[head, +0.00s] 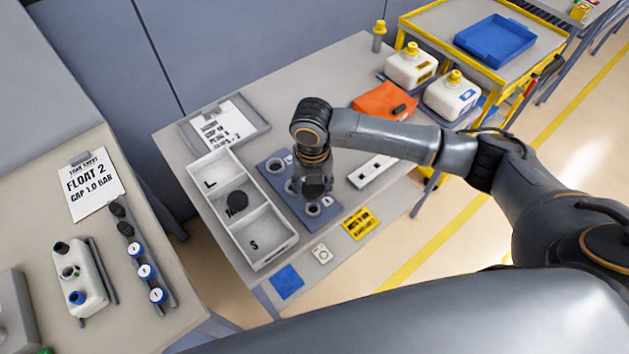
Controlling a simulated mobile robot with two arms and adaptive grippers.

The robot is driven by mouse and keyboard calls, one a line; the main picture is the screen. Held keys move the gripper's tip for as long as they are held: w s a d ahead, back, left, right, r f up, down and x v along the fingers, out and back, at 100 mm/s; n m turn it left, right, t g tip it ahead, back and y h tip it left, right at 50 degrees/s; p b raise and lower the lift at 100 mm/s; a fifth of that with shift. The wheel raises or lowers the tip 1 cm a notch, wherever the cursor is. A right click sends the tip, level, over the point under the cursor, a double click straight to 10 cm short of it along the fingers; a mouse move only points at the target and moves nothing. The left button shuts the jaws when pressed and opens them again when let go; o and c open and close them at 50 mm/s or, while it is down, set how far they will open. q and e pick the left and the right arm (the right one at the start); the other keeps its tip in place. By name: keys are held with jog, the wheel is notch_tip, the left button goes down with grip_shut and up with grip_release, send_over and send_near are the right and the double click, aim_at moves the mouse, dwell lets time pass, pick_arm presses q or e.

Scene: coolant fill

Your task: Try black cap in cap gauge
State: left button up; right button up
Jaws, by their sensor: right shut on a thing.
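The blue-grey gauge plate (322,222) with round ringed holes lies flat on the middle table. My right gripper (314,190) points down over its middle and hides part of it. It is shut on a dark round thing, which looks like a black cap; the fingers and the cap blend together. I cannot tell whether the cap touches the plate or a hole. My left gripper is not in view.
The tray's L and S compartments look empty. A clipboard (229,127) lies behind it. An orange pouch (384,101), white jugs (410,67) and a pale block (372,171) are to the right. A yellow card (360,224) lies at the front edge. Blue-capped items (147,271) are on the left table.

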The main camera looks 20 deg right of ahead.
jog(key=shift+r+p, duration=0.1)
jog(key=shift+p, duration=0.25)
jog(key=shift+f+b, duration=1.4)
jog(key=shift+f, duration=1.4)
jog(key=shift+p, duration=0.65)
jog(key=shift+f+b, duration=0.3)
jog(key=shift+f, duration=0.2)
jog(key=o, duration=1)
jog(key=shift+r, duration=0.15)
